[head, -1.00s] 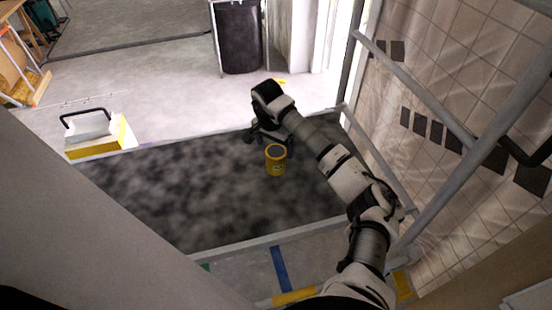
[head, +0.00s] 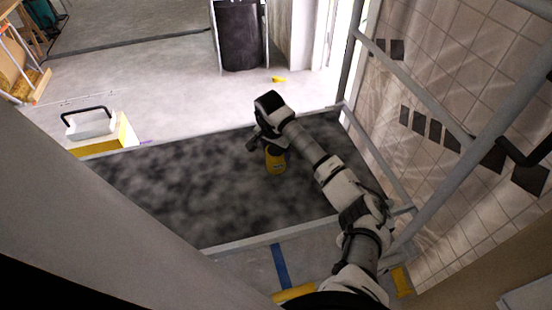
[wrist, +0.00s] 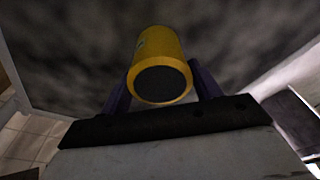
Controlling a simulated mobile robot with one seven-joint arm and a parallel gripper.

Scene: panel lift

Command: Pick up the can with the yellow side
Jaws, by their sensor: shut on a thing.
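The can (head: 275,163) has a yellow side and stands on the dark mottled platform, partly hidden by my gripper in the head view. In the wrist view the can (wrist: 160,55) shows its yellow side and its dark round end, which faces the camera. My gripper (head: 268,145) is at the can's upper part. In the wrist view the two dark fingers of my gripper (wrist: 160,88) lie on either side of the can, shut on it. I cannot tell whether the can's base is clear of the platform.
A grey rail (head: 375,155) and a tiled wall (head: 450,90) run along the right. A yellow and white box with a black handle (head: 92,130) stands beyond the platform's left edge. A dark bin (head: 240,38) stands at the back. The platform left of the can is clear.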

